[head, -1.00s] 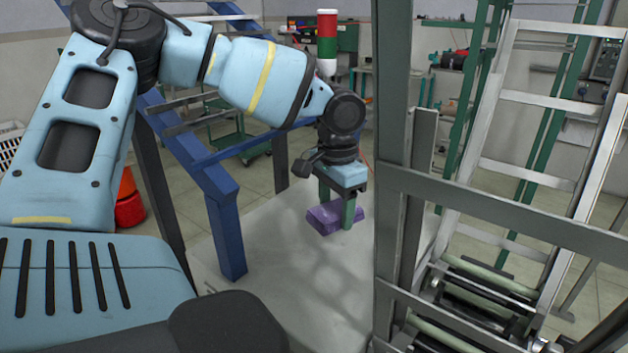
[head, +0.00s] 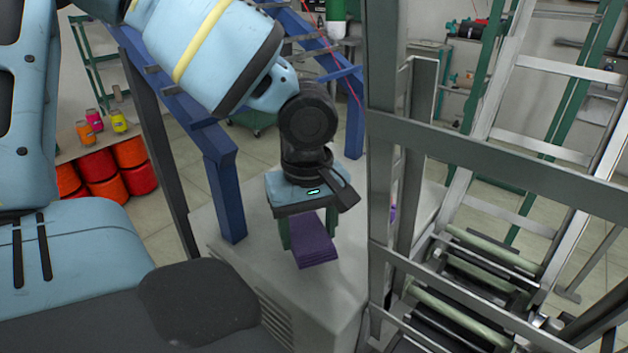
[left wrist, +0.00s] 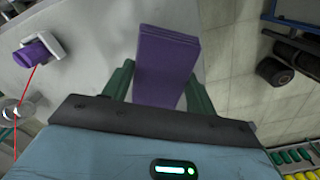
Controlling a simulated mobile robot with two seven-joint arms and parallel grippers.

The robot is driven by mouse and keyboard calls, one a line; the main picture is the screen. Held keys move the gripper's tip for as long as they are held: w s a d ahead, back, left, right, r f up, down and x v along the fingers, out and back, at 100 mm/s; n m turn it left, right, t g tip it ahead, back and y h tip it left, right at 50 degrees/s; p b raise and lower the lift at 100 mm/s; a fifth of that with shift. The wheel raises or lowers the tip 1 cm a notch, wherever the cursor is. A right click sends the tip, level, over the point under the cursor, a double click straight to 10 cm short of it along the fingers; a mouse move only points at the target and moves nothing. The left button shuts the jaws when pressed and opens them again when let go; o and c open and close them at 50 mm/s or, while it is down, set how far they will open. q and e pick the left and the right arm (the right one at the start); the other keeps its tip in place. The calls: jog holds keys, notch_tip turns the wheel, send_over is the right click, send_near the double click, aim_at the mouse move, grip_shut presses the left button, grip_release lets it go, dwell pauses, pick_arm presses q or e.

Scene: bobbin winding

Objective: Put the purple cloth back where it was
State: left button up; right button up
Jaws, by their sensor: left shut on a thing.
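The purple cloth (head: 313,243) is a folded, flat stack between the green fingers of my left gripper (head: 308,232). The left gripper is shut on it and points down over the grey cabinet top (head: 262,262). In the left wrist view the cloth (left wrist: 167,62) sticks out beyond the fingers (left wrist: 160,88), with the cabinet top on its left and floor tiles on its right. The cloth seems to be held above the top; the exact gap is unclear. My right gripper is not in view.
A grey metal frame (head: 386,180) stands right of the cloth, with rollers (head: 480,260) beyond it. A blue post (head: 226,195) stands on the left. In the left wrist view a small purple item (left wrist: 38,52) sits in a white holder on the cabinet top.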

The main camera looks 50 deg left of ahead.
pick_arm(q)
jog(key=shift+s+d+f+n, duration=0.1)
jog(key=shift+s+d+n, duration=0.05)
jog(key=shift+s+n, duration=0.55)
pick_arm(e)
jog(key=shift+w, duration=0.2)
pick_arm(q)
jog(key=shift+w, duration=0.2)
jog(key=w+a, duration=0.3)
jog(key=w+a+f, duration=0.1)
jog(key=w+a, duration=0.1)
jog(key=w, duration=0.2)
jog(key=w+a, duration=0.3)
jog(key=w, duration=0.1)
jog(key=shift+a+f+p, duration=0.15)
jog(key=shift+a+p, duration=0.2)
jog(key=shift+w+a, duration=0.5)
jog(key=shift+w, duration=0.2)
notch_tip(320, 180, down, 4)
jog(key=shift+w+r+p, duration=0.1)
jog(key=shift+r+p, duration=0.1)
jog(key=shift+p, duration=0.15)
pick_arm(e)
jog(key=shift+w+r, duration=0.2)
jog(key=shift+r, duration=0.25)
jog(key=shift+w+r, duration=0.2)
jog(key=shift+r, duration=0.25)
